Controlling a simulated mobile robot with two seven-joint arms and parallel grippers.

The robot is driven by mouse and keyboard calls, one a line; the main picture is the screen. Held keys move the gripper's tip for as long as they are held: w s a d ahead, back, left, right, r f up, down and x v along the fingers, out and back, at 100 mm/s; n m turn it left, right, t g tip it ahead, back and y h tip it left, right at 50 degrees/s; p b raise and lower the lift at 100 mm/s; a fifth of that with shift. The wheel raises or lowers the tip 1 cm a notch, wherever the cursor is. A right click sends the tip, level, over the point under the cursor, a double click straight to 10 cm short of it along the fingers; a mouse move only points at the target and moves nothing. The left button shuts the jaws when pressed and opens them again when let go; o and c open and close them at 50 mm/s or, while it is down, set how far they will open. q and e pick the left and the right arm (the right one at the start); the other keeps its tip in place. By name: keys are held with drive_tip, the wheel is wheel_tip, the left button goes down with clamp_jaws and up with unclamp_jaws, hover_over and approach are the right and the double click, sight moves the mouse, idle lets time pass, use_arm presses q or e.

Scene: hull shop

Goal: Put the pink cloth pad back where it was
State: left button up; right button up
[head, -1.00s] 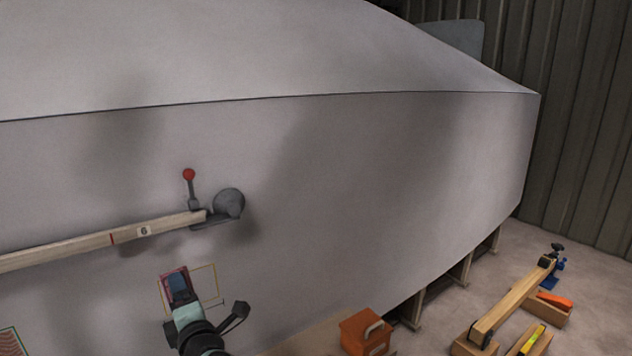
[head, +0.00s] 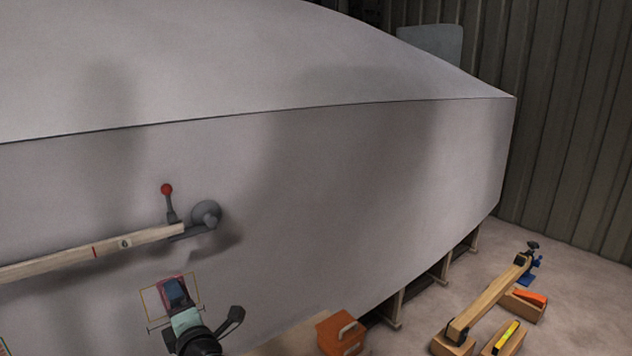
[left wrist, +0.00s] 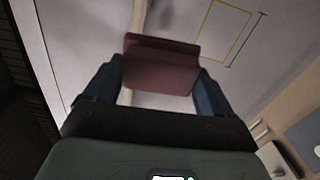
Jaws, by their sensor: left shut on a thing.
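My left gripper (head: 178,298) is in front of the grey hull side, below the wooden batten. It is shut on the pink cloth pad (left wrist: 160,72), which sits between its two blue fingers in the left wrist view. In the head view only the pad's pink edge (head: 168,279) shows around the fingers. A thin yellow rectangle outline (head: 146,305) is marked on the hull behind the gripper. In the left wrist view the yellow outline (left wrist: 207,30) is empty and lies up and right of the pad. I cannot tell whether the pad touches the hull. My right gripper is not in view.
A wooden batten (head: 60,260) with a grey suction holder (head: 206,213) and red-knobbed lever (head: 168,200) runs along the hull above the gripper. An orange box (head: 338,334) stands lower right. A clamped beam (head: 490,295) on blocks lies on the floor at right.

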use_arm(q)
drive_tip(key=s+d+f+m+t+h+p, duration=0.1)
drive_tip(key=d+f+m+h+p, duration=0.15)
drive_tip(key=f, duration=0.55)
drive_tip(key=s+d+f+m+t+h+p, duration=0.1)
drive_tip(key=d+f+m+t+h+p, duration=0.15)
drive_tip(key=f, duration=0.45)
drive_tip(key=s+d+f+m+h, duration=0.2)
drive_tip(key=s+d+f+h, duration=0.3)
drive_tip(key=s+f, duration=0.5)
drive_tip(key=shift+d+f+h+p, duration=0.3)
drive_tip(key=shift+d+f, duration=0.05)
drive_tip(key=shift+f, duration=0.2)
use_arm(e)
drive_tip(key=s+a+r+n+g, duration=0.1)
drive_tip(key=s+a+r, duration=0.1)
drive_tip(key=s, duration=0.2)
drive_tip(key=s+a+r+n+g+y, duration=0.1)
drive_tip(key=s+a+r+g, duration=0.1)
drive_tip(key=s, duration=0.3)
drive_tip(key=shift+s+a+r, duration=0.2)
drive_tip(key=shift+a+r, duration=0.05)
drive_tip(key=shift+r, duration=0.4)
